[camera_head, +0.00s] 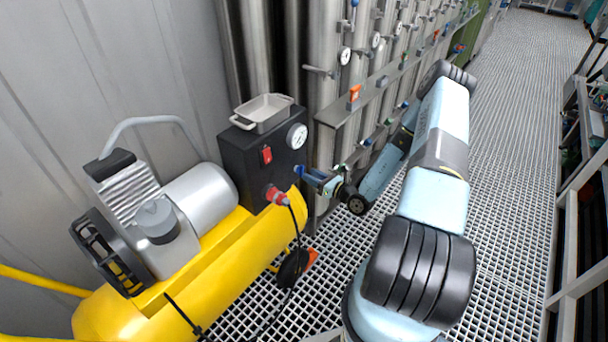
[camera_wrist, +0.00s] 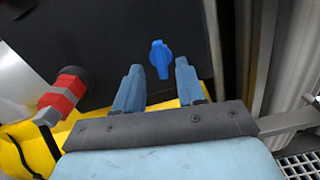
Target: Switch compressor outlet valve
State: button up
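The compressor outlet valve is a small blue handle (camera_wrist: 160,59) on the black panel of the yellow compressor (camera_head: 225,270). In the wrist view it stands roughly upright, just beyond the fingertips and between their lines. My gripper (camera_wrist: 158,78) is open, with its two blue fingers apart and nothing seen between them. In the head view my gripper (camera_head: 308,176) reaches the right side of the black box (camera_head: 255,165), close to the valve. There the valve is mostly hidden by or merged with the blue fingers. I cannot tell whether the fingers touch it.
A red connector (camera_wrist: 66,90) with a black cable sits left of the valve; it also shows in the head view (camera_head: 277,196). A red switch (camera_head: 266,155) and a gauge (camera_head: 296,136) are above. A tray (camera_head: 262,113) tops the box. Steel vessels (camera_head: 326,60) stand close on the right.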

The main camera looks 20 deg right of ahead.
aim_at(303, 171)
jog(key=shift+x, duration=1.55)
jog(key=shift+c, duration=0.3)
